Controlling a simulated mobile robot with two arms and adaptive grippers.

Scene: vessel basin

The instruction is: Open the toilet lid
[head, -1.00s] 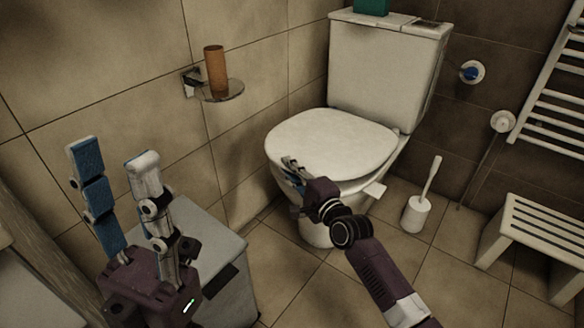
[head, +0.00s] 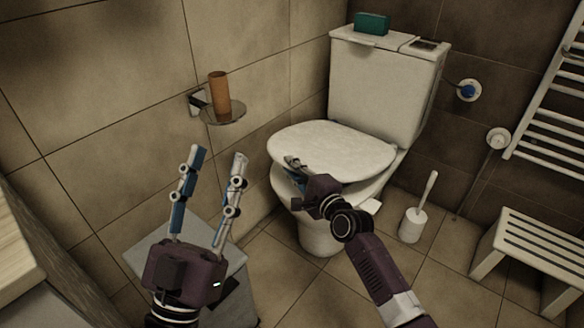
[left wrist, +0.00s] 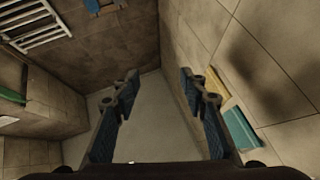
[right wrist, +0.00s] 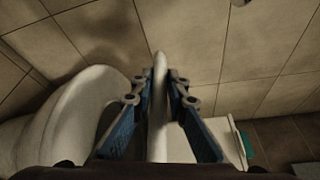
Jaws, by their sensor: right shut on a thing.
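The toilet (head: 322,232) stands against the back wall with its white tank (head: 385,95) behind. Its oval white lid (head: 335,146) is lifted a little at the front, with a gap between it and the bowl. My right gripper (head: 294,168) is at the lid's front left edge. In the right wrist view the lid (right wrist: 160,75) shows edge-on between the two fingers of my right gripper (right wrist: 160,82), which are shut on it, with the bowl (right wrist: 72,125) to the left. My left gripper (head: 218,152) is raised at the left, open and empty; the left wrist view shows its fingers (left wrist: 158,80) wide apart.
A grey bin-like box (head: 232,262) stands beneath my left gripper. A toilet brush (head: 412,224) and slatted bench (head: 535,240) are right of the toilet. A green box (head: 372,23) sits on the tank.

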